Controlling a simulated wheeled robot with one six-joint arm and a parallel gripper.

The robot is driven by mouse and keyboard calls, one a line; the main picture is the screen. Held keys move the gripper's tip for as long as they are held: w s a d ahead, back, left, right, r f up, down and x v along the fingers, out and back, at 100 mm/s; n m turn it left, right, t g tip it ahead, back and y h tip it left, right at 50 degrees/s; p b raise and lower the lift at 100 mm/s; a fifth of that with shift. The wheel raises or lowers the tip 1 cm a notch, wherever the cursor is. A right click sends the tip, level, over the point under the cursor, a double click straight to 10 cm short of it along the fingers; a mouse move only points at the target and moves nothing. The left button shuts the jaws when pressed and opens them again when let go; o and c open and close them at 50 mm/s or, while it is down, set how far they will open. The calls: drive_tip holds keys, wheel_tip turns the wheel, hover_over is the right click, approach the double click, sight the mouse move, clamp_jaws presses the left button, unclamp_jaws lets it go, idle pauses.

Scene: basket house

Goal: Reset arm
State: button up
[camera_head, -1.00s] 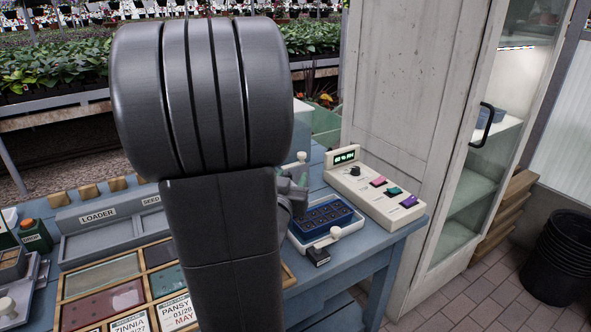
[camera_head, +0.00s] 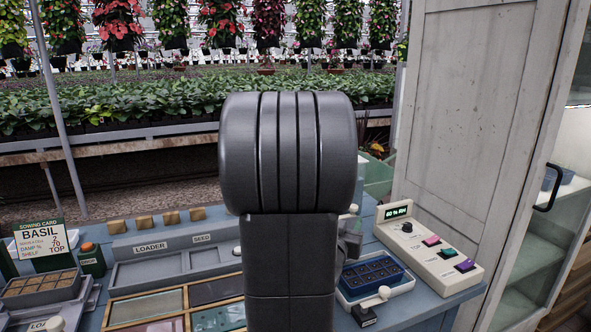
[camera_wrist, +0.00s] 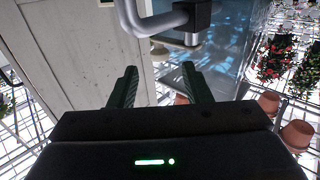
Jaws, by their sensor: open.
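My gripper (camera_wrist: 160,90) shows in the wrist view with its two dark green fingers spread apart and nothing between them. Beyond the fingers are a pale cabinet panel and a grey bar-shaped handle (camera_wrist: 168,22), apart from the fingertips. In the head view my dark arm stands upright in the middle and hides part of the bench behind it. A small part of the gripper end seems to show at the right of the arm, mostly hidden.
The blue bench holds a seed loader (camera_head: 152,247), a blue seed tray (camera_head: 372,273), a control box (camera_head: 430,245) with coloured buttons, and a basil sowing card (camera_head: 40,246). A white cabinet (camera_head: 465,130) stands at the right. Plant shelves lie behind.

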sight(355, 211)
drive_tip(key=x, duration=0.8)
drive_tip(key=shift+s+p, duration=0.1)
drive_tip(key=shift+p, duration=0.25)
drive_tip(key=shift+f, duration=0.1)
drive_tip(key=v, duration=1.4)
drive_tip(key=x, duration=1.4)
drive_tip(key=shift+r, duration=0.3)
drive_tip(key=shift+s+m+g+h+p, duration=0.15)
drive_tip(key=shift+m+g+h+p, duration=0.15)
drive_tip(key=shift+m+h+p, duration=0.6)
drive_tip(key=p, duration=0.1)
drive_tip(key=g+h+p, duration=0.1)
drive_tip(key=p, duration=0.1)
drive_tip(key=shift+s+d+m+h, duration=0.1)
drive_tip(key=shift+s+m+h, duration=0.2)
drive_tip(key=shift+s+m, duration=0.1)
drive_tip(key=shift+f+g+h+p, duration=0.15)
drive_tip(key=shift+g+h+p, duration=0.15)
drive_tip(key=shift+g+p, duration=0.1)
drive_tip(key=shift+s+m, duration=0.1)
drive_tip(key=shift+m, duration=0.2)
